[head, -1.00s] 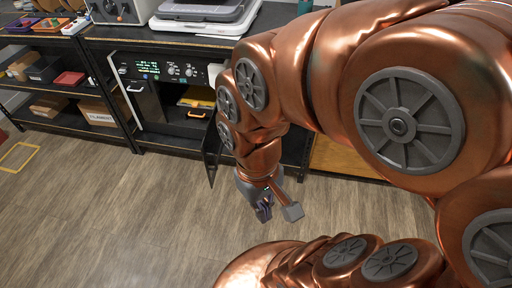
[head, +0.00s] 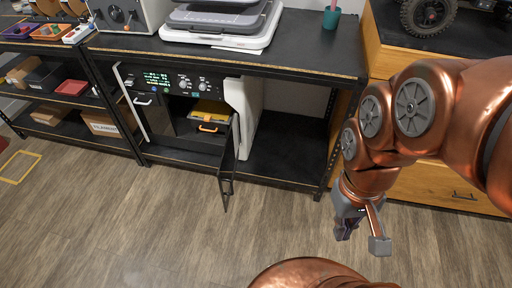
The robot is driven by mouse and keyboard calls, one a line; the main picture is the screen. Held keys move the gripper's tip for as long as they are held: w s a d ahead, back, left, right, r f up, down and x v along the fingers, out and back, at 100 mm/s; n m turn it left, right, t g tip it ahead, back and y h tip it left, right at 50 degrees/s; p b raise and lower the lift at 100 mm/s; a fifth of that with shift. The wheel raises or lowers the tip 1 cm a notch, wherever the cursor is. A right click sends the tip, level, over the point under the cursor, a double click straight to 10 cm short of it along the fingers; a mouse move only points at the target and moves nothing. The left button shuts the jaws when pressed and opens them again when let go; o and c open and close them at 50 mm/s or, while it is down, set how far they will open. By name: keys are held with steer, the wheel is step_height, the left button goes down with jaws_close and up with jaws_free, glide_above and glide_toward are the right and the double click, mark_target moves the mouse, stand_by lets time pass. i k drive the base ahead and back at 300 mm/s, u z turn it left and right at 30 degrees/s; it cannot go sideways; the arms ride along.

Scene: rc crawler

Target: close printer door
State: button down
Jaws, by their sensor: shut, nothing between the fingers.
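The printer (head: 249,112) stands on the shelf under the black bench, with a lit display and knobs on its front panel. Its dark door (head: 229,165) is open, hinged at the right side and swung out over the floor, with a handle near its lower outer end. The printer's inside shows, with a yellow and grey part with an orange handle in it. My gripper (head: 346,230) is shut and empty, pointing down, to the right of the door and well apart from it.
Shelves with boxes and trays (head: 73,87) stand at the left. A wooden drawer cabinet (head: 440,183) stands behind my arm at the right. A black metal shelf post (head: 331,120) lies between printer and cabinet. The wooden floor (head: 150,225) in front is clear.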

mark_target(229, 159)
steer(key=i, duration=1.05)
steer(key=z, duration=1.45)
steer(key=k, duration=1.15)
steer(key=u, duration=2.25)
